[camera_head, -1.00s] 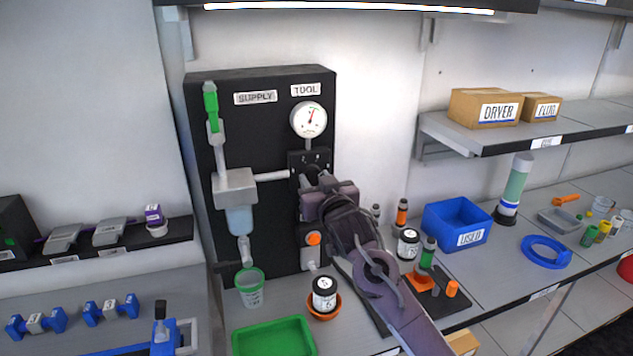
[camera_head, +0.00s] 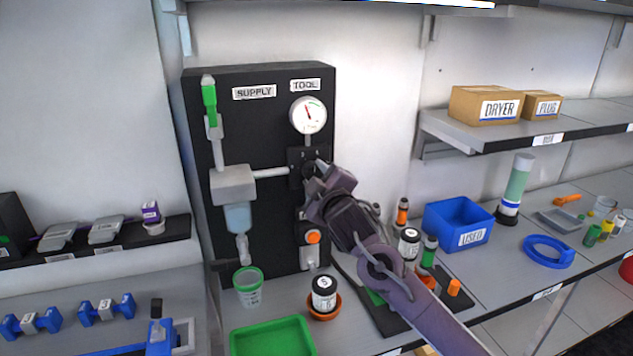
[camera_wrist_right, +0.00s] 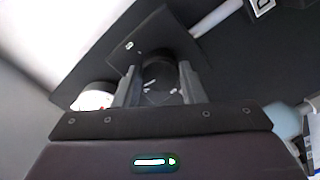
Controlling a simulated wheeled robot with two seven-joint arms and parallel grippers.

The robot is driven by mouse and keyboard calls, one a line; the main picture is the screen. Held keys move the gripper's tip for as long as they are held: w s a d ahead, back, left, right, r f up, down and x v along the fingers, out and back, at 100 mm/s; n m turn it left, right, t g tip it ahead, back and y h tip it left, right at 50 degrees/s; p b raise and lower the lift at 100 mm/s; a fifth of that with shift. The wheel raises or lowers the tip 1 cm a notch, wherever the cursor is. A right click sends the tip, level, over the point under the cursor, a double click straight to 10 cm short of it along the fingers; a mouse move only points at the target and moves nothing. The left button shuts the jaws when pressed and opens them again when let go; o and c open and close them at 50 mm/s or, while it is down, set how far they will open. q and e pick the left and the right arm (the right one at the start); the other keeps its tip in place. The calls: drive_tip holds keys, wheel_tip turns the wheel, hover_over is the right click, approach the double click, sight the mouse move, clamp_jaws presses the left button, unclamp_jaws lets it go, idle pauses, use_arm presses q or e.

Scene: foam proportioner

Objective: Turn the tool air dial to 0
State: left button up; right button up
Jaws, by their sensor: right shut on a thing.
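The tool air dial (camera_wrist_right: 160,80) is a dark round knob on a black plate under the TOOL gauge. In the right wrist view it sits between the two fingers of my right gripper (camera_wrist_right: 158,88), which is shut on it. In the head view my right gripper (camera_head: 316,180) reaches the plate (camera_head: 298,158) from the lower right and hides most of the dial. The TOOL gauge (camera_head: 308,116) is white and round, its red needle leaning up and slightly left. My left gripper is not in view.
The black panel (camera_head: 265,220) also carries the SUPPLY unit (camera_head: 233,186) and an orange button (camera_head: 313,236). Below are a green-rimmed cup (camera_head: 248,288), a green tray (camera_head: 272,338) and a black-lidded jar (camera_head: 324,294). A blue bin (camera_head: 458,222) stands to the right.

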drive_tip(key=shift+n+b, duration=6)
drive_tip(key=shift+n, duration=2.4)
drive_tip(key=o, duration=1)
drive_tip(key=shift+s, duration=0.15)
